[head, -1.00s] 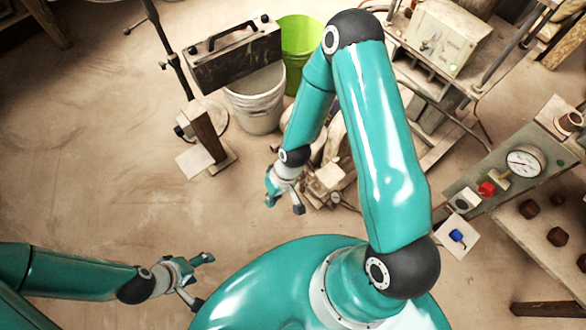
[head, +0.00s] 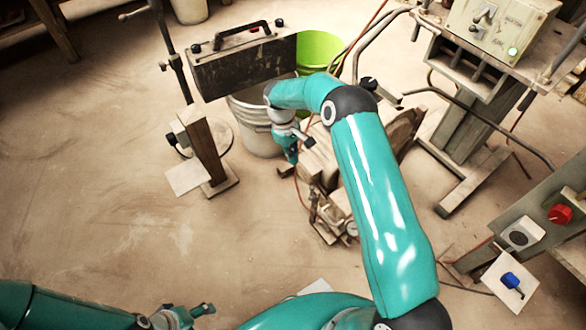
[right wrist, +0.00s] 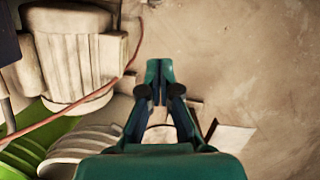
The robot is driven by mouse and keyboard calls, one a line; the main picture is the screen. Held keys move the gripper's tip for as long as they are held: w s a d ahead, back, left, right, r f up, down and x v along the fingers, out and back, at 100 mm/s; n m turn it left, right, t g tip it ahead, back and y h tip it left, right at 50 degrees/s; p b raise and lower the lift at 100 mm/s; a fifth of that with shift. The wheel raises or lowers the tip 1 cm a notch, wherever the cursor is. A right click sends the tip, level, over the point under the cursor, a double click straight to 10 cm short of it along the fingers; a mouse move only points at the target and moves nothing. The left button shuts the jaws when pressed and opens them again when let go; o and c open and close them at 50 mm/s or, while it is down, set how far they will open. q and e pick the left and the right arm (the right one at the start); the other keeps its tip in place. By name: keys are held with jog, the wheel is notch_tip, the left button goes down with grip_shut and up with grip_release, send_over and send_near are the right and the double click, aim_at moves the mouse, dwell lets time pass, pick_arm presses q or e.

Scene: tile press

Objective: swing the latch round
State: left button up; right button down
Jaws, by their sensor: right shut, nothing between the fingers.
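No part is plainly a latch; I cannot tell which one it is. A small upright post (head: 206,153) with a black knob (head: 171,139) on its side stands left of the buckets. A blue lever (head: 512,282) sits on a white plate at the far right. My right gripper (head: 296,150) hangs by the white bucket's right side, far from the blue lever. In the right wrist view its fingers (right wrist: 158,86) meet at the tips with nothing between them. My left gripper (head: 194,313) is at the bottom edge, partly cut off, so its opening is unclear.
A motor-like machine (head: 322,168) lies right of my right gripper. A control box (head: 497,33) stands at the top right. The left floor is clear.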

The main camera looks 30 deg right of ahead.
jog(key=s+d+f+b, duration=0.1)
jog(key=s+f+b, duration=0.1)
jog(key=s+f, duration=0.3)
jog(key=shift+x, duration=1.75)
jog(key=shift+d, duration=0.2)
